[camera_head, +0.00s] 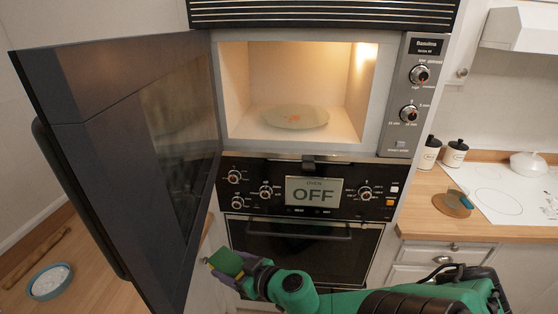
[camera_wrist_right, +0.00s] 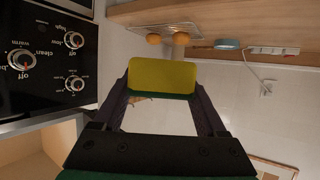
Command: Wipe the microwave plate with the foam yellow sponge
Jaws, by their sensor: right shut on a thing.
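The microwave plate (camera_head: 312,119) lies flat inside the open, lit microwave in the head view. An orange-brown stain (camera_head: 293,119) shows on it. My right gripper (camera_head: 236,266) is low in front of the oven, below and left of the plate and well apart from it. It is shut on the sponge (camera_head: 226,261), whose green side shows here. In the right wrist view the sponge (camera_wrist_right: 163,75) shows its yellow face with a green edge, held between both fingers. My left gripper is not in view.
The microwave door (camera_head: 125,150) stands wide open on the left. The oven (camera_head: 305,250) below is closed, its display reading OFF. A wooden counter (camera_head: 415,205) on the right holds jars, a white pot and a stovetop.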

